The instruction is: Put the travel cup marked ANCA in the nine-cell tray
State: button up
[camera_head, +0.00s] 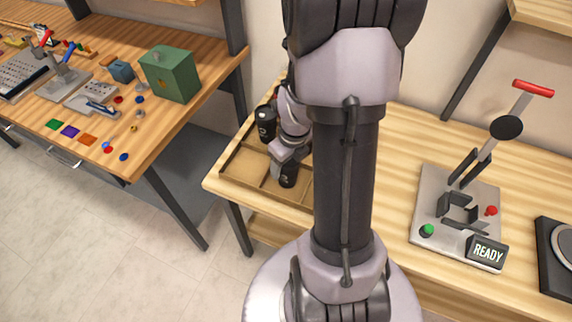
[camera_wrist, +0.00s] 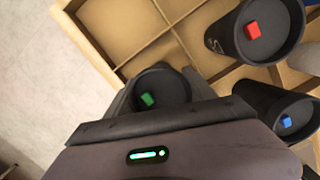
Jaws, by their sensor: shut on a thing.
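My gripper (camera_wrist: 160,96) is shut on a dark travel cup (camera_wrist: 163,82) with a small green piece on its top. In the head view my gripper (camera_head: 284,158) and this cup (camera_head: 288,178) are over the front part of the wooden nine-cell tray (camera_head: 232,182). The tray's dividers also show in the wrist view (camera_wrist: 117,67). The cup looks upright in or just above a cell; I cannot tell whether it touches the floor. No name is readable on it. My arm hides the tray's right part.
A cup with a red piece (camera_wrist: 232,42) and one with a blue piece (camera_wrist: 270,108) stand nearby in the tray. One dark cup (camera_head: 266,124) shows at the tray's back left. The lever press (camera_head: 458,215) with a READY display stands at the right. Several front-left cells look empty.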

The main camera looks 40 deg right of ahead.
jog(key=shift+r, duration=0.15)
jog(key=shift+f, duration=0.2)
jog(key=o, duration=0.8)
jog(key=shift+r, duration=0.1)
